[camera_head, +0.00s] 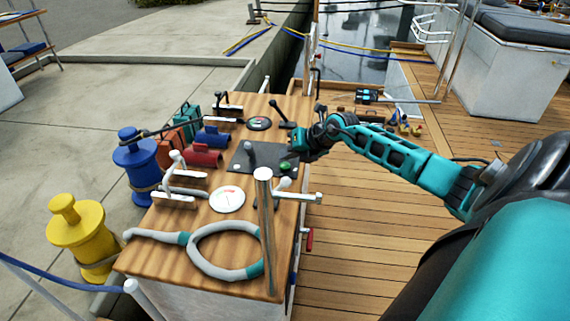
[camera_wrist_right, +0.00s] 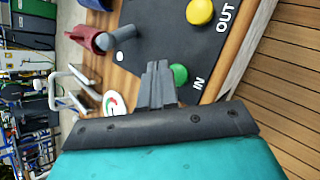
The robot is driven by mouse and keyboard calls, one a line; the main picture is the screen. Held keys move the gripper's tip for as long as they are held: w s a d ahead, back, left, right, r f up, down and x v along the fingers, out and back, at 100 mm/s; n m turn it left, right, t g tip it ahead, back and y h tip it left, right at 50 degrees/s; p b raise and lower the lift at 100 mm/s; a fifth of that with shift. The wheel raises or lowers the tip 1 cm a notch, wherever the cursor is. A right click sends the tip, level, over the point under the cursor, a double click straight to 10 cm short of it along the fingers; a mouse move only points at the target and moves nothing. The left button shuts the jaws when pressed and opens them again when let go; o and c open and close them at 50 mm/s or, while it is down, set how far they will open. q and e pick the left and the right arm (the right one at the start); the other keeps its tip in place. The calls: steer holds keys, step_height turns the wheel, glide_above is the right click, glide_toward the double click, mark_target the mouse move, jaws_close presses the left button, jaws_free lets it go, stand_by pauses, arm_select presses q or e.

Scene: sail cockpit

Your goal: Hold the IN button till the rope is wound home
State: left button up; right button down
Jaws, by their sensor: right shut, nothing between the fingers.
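A dark control panel (camera_head: 246,158) lies on the wooden console top. Its green button (camera_head: 285,166) also shows in the right wrist view (camera_wrist_right: 180,74), beside the white "IN" label (camera_wrist_right: 198,83). A yellow button (camera_wrist_right: 200,11) is by the "OUT" label (camera_wrist_right: 225,17). My right gripper (camera_head: 299,148) is shut and empty near the panel's right edge. In the wrist view its closed fingertips (camera_wrist_right: 157,68) appear right beside the green button and partly overlap its edge. I cannot tell whether they touch it. I cannot tell which rope belongs to this panel. My left gripper is not in view.
Open deck (camera_head: 370,240) lies to the right.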

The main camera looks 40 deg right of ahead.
steer(key=shift+f, duration=0.1)
steer(key=shift+f, duration=0.35)
